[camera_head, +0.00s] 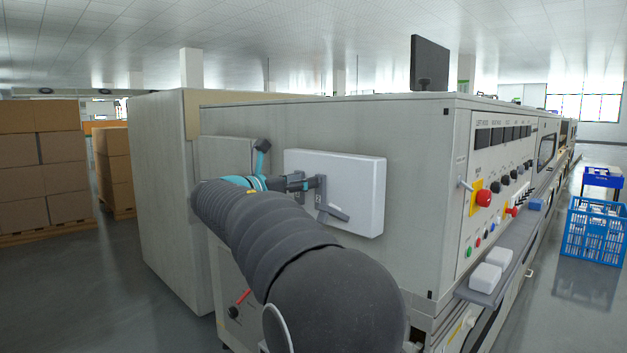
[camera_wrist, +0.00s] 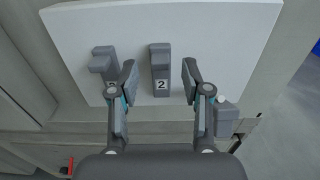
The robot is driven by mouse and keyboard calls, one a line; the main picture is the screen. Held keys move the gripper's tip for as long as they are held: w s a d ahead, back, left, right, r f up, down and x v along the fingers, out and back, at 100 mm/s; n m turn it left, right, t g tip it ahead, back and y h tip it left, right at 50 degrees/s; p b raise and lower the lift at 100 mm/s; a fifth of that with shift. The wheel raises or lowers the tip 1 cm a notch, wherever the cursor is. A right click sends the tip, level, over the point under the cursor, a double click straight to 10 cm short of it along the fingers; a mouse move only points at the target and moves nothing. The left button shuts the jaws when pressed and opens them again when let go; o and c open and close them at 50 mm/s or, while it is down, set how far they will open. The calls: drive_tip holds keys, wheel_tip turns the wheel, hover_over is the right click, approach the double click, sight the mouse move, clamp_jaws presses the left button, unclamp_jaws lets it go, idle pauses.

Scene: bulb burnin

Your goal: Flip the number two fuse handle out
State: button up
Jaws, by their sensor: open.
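The number two fuse handle (camera_wrist: 160,68) is a grey lever with a white "2" label, mounted on a white panel (camera_wrist: 225,45). In the wrist view my gripper (camera_wrist: 160,78) is open, with one finger on each side of this handle and a gap showing on both sides. Another grey fuse handle (camera_wrist: 103,62) sits to its left, its label partly covered by my left finger. In the head view the white panel (camera_head: 365,190) is on the side of the machine, and my gripper (camera_head: 305,184) is in front of its left part. My arm hides much of that area.
A grey piece (camera_wrist: 227,118) shows at the panel's lower right in the wrist view. The control face (camera_head: 495,180) with knobs and a red button is at the right. Stacked boxes (camera_head: 40,165) stand at the left. The floor on the right holds a blue crate (camera_head: 597,232).

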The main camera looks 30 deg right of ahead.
sight(317, 193)
drive_tip(key=shift+x, duration=2.1)
clamp_jaws()
